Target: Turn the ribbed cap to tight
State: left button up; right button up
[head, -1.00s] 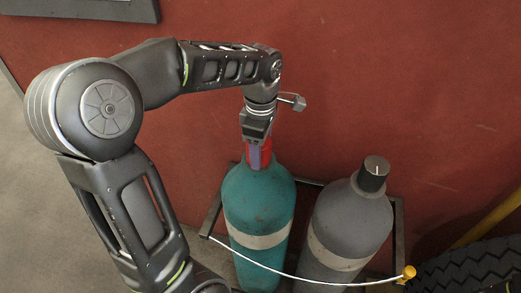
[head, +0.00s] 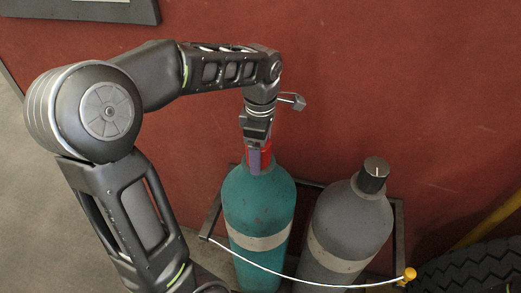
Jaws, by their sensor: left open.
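A teal gas cylinder (head: 258,205) stands upright with a red cap (head: 267,151) on its neck. My left gripper (head: 257,160) points down over this cap. Its jaws are open, and the near finger stands in front of the red, covering much of it. I cannot tell whether a finger touches the cap. A dark cap (head: 372,176) with a white line on top sits on the grey cylinder (head: 345,222) to the right; its side looks ribbed. My left gripper is apart from this dark cap. My right gripper is not in view.
Both cylinders stand in a dark metal frame (head: 399,222). A white cord (head: 300,277) runs across their front to a yellow knob (head: 409,273). A tire (head: 470,270) lies at the lower right. A red wall (head: 400,80) is behind. Space above the grey cylinder is clear.

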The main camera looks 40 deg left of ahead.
pick_arm(q)
notch_tip(320, 180, up, 8)
jog(key=shift+f, duration=0.1)
dwell(0.5)
dwell(0.5)
